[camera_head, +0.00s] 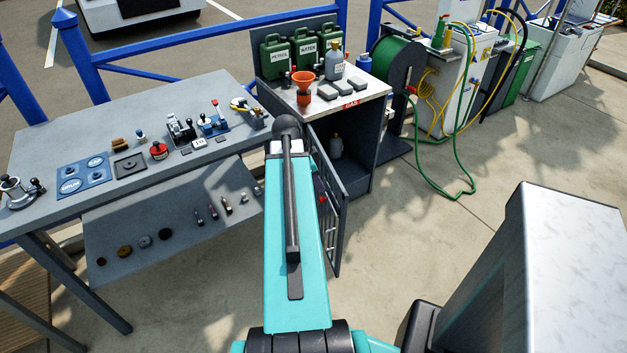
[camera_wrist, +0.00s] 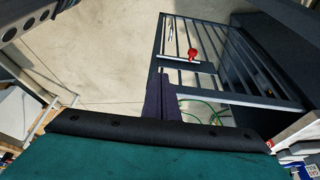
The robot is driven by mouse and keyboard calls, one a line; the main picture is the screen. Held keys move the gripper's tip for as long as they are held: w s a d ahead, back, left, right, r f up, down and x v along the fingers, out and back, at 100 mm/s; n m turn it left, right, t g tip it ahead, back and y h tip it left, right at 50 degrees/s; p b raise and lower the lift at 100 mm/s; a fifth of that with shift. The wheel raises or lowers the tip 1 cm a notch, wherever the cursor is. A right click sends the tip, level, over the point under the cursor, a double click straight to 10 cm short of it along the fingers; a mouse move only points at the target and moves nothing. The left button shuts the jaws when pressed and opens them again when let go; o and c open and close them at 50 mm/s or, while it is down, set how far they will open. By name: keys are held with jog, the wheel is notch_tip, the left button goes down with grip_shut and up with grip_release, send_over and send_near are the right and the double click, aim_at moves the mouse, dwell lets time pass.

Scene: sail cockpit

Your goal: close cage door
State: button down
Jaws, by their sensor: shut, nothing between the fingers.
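The cage door (camera_head: 329,205) is a dark barred door on the grey gas cabinet (camera_head: 362,160). It stands swung open toward me, partly hidden behind my teal arm in the head view. In the wrist view the cage door (camera_wrist: 207,98) shows its slanting bars and a crossbar with a red knob (camera_wrist: 193,53). My gripper (camera_wrist: 162,80) is shut and empty, its dark fingers close beside the door's edge; I cannot tell whether they touch.
A grey bottle (camera_head: 335,146) stands inside the open cabinet. Green jerrycans (camera_head: 306,47) and an orange funnel (camera_head: 304,83) stand on top. A workbench (camera_head: 60,137) with winch parts is at left. A green hose (camera_head: 447,189) lies on the right floor, otherwise mostly clear.

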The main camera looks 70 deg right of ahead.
jog(key=s+d+f+p, duration=0.2)
jog(key=s+d+f, duration=0.2)
jog(key=shift+s+f, duration=0.2)
jog(key=shift+f, duration=0.2)
dwell(0.4)
